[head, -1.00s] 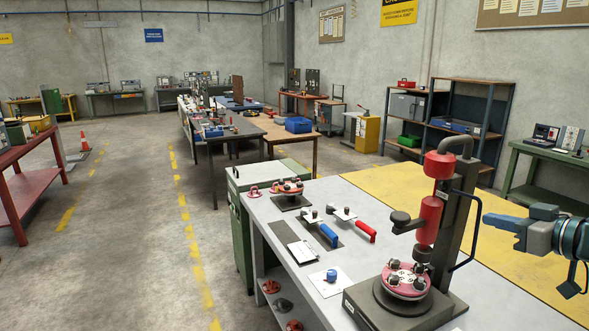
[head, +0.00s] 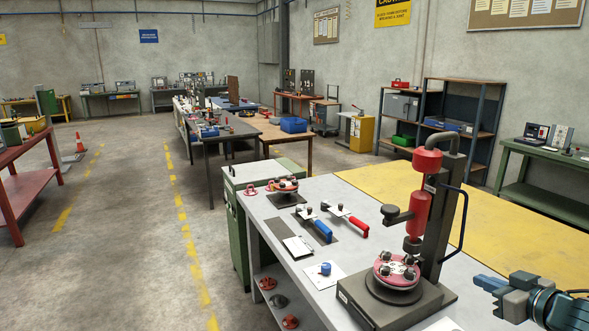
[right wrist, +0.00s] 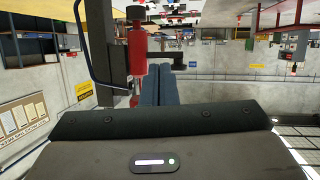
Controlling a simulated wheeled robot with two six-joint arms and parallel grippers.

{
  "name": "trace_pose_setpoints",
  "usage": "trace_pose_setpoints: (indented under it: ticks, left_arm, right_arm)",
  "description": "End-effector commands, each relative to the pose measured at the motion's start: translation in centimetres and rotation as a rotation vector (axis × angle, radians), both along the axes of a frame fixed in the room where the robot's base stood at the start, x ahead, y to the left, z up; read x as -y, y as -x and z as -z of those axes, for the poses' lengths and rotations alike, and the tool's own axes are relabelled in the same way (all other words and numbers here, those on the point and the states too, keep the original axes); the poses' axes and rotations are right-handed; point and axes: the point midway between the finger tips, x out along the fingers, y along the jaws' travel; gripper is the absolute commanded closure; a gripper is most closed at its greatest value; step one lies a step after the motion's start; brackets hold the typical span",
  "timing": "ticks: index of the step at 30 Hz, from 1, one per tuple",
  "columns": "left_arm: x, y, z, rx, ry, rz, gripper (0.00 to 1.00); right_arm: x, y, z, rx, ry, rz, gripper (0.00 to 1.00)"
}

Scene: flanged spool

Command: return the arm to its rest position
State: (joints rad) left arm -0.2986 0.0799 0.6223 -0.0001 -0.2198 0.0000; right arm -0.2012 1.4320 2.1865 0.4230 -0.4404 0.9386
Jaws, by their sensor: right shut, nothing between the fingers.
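My right gripper (head: 482,283) is at the lower right of the head view, beyond the right side of the red press (head: 421,215). It is shut and empty, apart from the press and from the bench things. In the right wrist view its two fingers (right wrist: 160,86) lie side by side, touching, and that view is upside down. The red press (right wrist: 138,55) shows behind them there. A pink flanged disc (head: 396,270) with dark knobs sits on the press's round base. My left gripper is not in view.
The grey bench (head: 335,190) carries a second pink disc (head: 285,184), a blue-handled tool (head: 322,229), a red-handled tool (head: 358,225) and a blue cap (head: 325,268) on a white card. The press's dark column and bent handle (head: 461,220) stand near my gripper.

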Motion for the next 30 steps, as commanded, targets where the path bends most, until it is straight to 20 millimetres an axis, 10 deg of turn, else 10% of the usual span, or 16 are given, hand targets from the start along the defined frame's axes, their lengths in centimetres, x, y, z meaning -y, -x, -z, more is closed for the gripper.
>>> trace_pose_setpoints:
  ticks: [15,30]
  left_arm:
    - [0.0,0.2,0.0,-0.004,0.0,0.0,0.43]
    - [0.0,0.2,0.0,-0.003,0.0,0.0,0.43]
  right_arm:
    - [-4.3,11.0,18.5,-0.311,0.132,0.213,1.0]
    - [-11.4,24.1,26.7,-0.735,0.193,0.273,1.0]
